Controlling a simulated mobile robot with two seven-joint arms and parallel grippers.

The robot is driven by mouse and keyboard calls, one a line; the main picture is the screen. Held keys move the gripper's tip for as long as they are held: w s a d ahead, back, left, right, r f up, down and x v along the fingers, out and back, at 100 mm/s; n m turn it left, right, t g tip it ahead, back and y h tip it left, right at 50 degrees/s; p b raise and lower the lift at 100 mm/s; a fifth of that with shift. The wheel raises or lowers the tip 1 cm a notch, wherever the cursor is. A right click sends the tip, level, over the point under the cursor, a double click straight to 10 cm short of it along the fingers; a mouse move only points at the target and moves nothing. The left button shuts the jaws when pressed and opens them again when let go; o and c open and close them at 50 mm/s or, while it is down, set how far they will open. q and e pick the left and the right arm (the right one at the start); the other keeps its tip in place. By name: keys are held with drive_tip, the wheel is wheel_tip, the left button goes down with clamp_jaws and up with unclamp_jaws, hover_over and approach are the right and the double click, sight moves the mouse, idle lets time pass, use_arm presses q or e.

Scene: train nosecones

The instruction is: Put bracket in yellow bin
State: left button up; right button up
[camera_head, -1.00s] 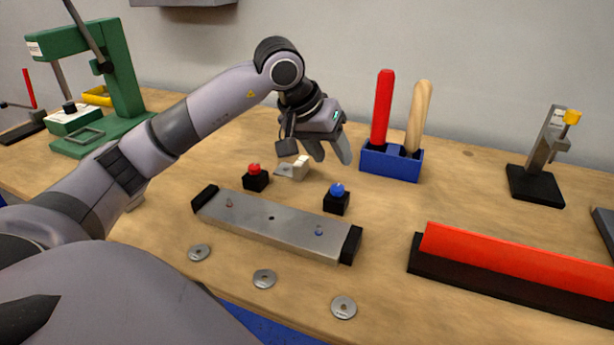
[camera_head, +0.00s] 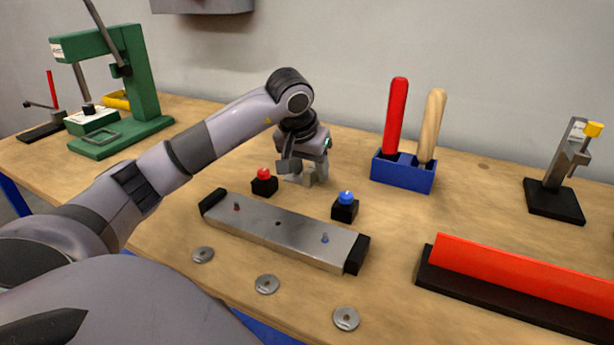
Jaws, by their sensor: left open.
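My left gripper (camera_head: 307,174) is open and points down at the table, between and behind the red button and the blue button. Its fingers are low, at the spot where the small bracket with a pale block and a flat grey plate lies. The bracket is almost wholly hidden by the gripper, and I cannot tell whether the fingers touch it. The yellow bin (camera_head: 117,99) is at the back left, partly hidden behind the green press. My right gripper is not in view.
The green press (camera_head: 145,85) stands at the back left. A red button (camera_head: 264,182), a blue button (camera_head: 345,205) and a metal plate fixture (camera_head: 280,233) are in front of the gripper. A blue holder (camera_head: 403,171) with two handles stands to the right. Several washers lie in front.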

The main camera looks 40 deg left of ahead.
use_arm(q)
clamp_jaws()
